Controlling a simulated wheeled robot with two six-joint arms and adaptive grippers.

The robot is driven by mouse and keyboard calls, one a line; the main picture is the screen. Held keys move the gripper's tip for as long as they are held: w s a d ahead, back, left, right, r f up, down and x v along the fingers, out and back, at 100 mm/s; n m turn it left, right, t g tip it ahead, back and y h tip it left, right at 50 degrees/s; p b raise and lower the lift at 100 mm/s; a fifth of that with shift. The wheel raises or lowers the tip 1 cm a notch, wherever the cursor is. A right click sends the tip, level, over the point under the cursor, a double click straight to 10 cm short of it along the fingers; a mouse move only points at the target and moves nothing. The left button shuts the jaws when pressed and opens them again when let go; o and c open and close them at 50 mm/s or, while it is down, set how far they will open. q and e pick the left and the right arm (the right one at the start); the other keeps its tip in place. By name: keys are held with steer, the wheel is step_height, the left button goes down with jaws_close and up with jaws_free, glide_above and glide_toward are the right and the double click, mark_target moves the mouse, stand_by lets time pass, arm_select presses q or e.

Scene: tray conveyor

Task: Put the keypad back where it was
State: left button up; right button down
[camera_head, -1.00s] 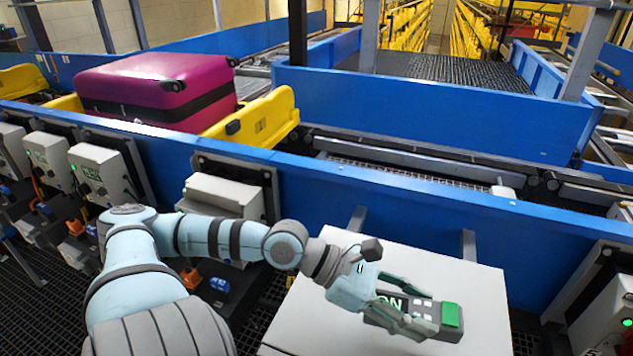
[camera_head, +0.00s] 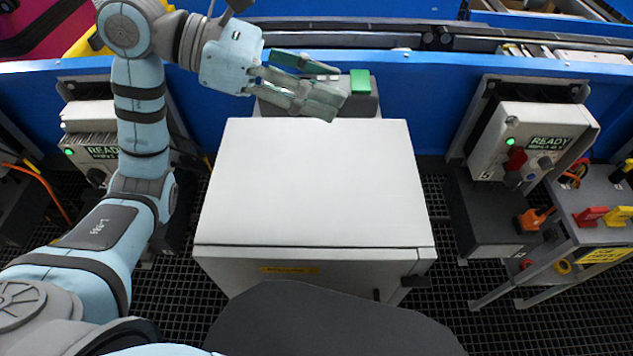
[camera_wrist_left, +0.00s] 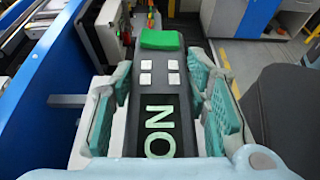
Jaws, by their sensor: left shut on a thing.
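The keypad is a dark grey slab with a large green button, several small white buttons and a lit display. In the head view the keypad (camera_head: 369,103) is at the far edge of the white cabinet top, partly hidden by fingers. My left gripper (camera_head: 335,88) is shut on it, coming from the left. In the left wrist view the keypad (camera_wrist_left: 147,93) lies lengthwise between the green finger pads, its green button at the far end. I cannot tell whether the keypad touches the cabinet. My right gripper is not in view.
The white cabinet (camera_head: 315,185) has a clear top. A blue conveyor wall (camera_head: 425,85) runs behind it. Grey control boxes reading READY stand on both sides, one at the right (camera_head: 530,145).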

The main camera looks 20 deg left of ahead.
mark_target(315, 188)
arm_select(q)
steer(key=f+b, duration=0.1)
steer(key=f, duration=0.8)
steer(key=f+b, duration=0.1)
steer(key=f, duration=0.8)
steer(key=shift+s+a+f, duration=0.1)
steer(key=shift+s+a, duration=0.05)
steer(key=shift+a, duration=0.05)
steer(key=shift+f, duration=0.25)
steer(key=shift+a, duration=0.1)
steer(key=shift+f, duration=0.1)
steer(key=o, duration=1.4)
steer(key=shift+o, duration=0.4)
